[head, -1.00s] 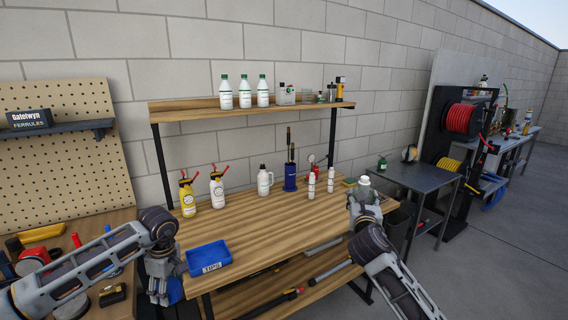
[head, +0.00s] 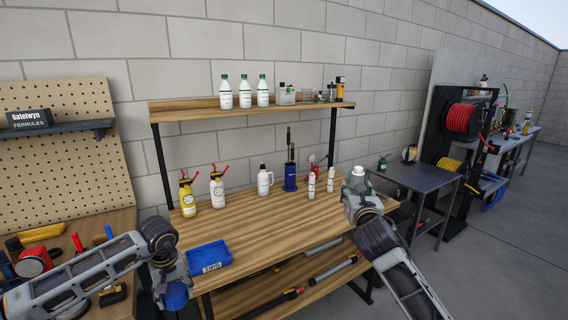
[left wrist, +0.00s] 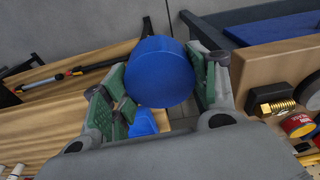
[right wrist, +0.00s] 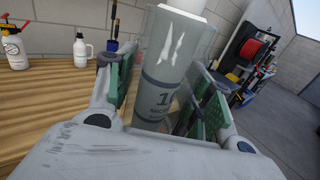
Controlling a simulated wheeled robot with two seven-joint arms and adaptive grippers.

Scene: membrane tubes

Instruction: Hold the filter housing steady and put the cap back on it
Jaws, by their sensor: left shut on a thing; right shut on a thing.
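My left gripper (head: 172,280) is shut on a round blue cap (head: 177,296), held low in front of the bench's left end. In the left wrist view the cap (left wrist: 163,70) sits between the green finger pads, its round face toward the camera. My right gripper (head: 357,196) is shut on the filter housing (head: 357,176) over the bench's right end. In the right wrist view the housing (right wrist: 170,75) is a clear cylinder with a white inner cartridge and a printed label, slightly tilted in the picture. Its top end is cut off there. The cap and housing are far apart.
A blue tray (head: 208,257) lies at the bench's front left, close to my left gripper. Spray bottles (head: 217,189), a white jug (head: 264,182), a blue holder (head: 290,178) and two small white bottles (head: 311,186) stand along the back. The middle of the wooden bench (head: 275,225) is clear.

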